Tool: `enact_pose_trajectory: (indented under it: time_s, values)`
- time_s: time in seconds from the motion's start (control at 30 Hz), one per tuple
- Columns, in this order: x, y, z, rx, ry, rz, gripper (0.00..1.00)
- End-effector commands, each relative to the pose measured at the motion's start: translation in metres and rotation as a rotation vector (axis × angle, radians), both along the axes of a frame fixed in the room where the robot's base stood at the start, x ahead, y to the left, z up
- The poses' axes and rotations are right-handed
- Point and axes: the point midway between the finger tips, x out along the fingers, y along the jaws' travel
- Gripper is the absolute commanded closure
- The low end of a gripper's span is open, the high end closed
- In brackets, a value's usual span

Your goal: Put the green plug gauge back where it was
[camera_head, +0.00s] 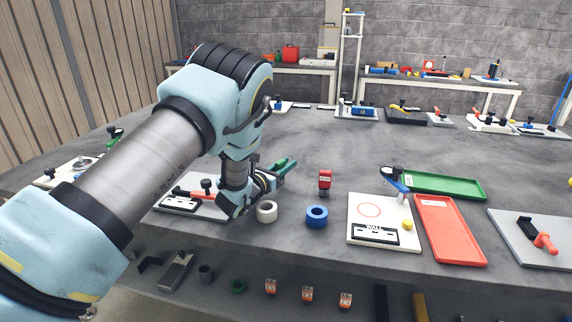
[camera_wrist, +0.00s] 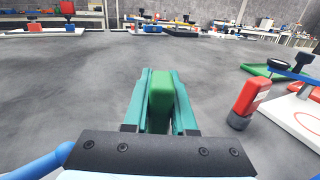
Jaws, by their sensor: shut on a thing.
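My gripper (camera_wrist: 160,112) is shut on the green plug gauge (camera_wrist: 160,92), whose rounded green block shows between the teal fingers in the wrist view. In the head view my gripper (camera_head: 284,170) is over the dark table, left of a red plug gauge (camera_head: 324,183). The red gauge stands upright and also shows at the right in the wrist view (camera_wrist: 246,100). The lower end of the green gauge is hidden. A white ring (camera_head: 266,212) and a blue ring (camera_head: 316,217) lie on the table near the front edge.
A white board (camera_head: 361,229) with a red circle, a red tray (camera_head: 450,231) and a green tray (camera_head: 443,186) lie to the right. A white board with a red clamp (camera_head: 184,202) lies to the left. The table (camera_head: 330,145) is clear beyond my gripper.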

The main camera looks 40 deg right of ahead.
Motion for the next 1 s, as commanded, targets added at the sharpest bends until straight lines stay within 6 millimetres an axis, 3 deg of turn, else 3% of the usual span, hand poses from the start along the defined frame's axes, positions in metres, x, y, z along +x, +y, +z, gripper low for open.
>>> enact_pose_trajectory:
  time_s: [1.0]
  values:
    - [-0.001,0.0,-0.015,0.001,0.001,-0.001,1.0]
